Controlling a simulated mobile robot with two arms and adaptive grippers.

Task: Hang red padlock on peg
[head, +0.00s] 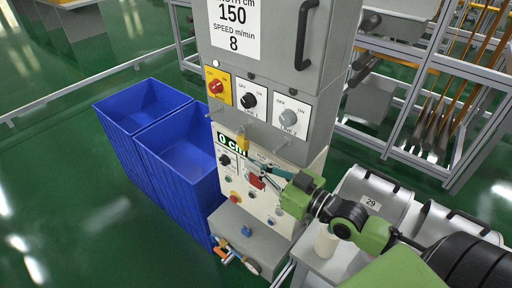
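The red padlock (256,182) is small in the head view, in front of the grey control cabinet's lower panel. My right gripper (260,174) comes in from the right, and its dark fingers lie around the padlock and appear shut on it. The fingers partly cover the padlock, and its shackle cannot be made out. Pale pegs (281,146) stick out of the cabinet above the gripper. A yellow padlock (243,144) hangs at the left peg. My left gripper is not in view.
The grey cabinet (270,45) carries switches and a display. A blue item (246,231) and an orange item (223,251) are at its lower ledge (258,243). Blue bins (180,155) stand to the left. Grey containers (372,190) stand right, near my arm.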

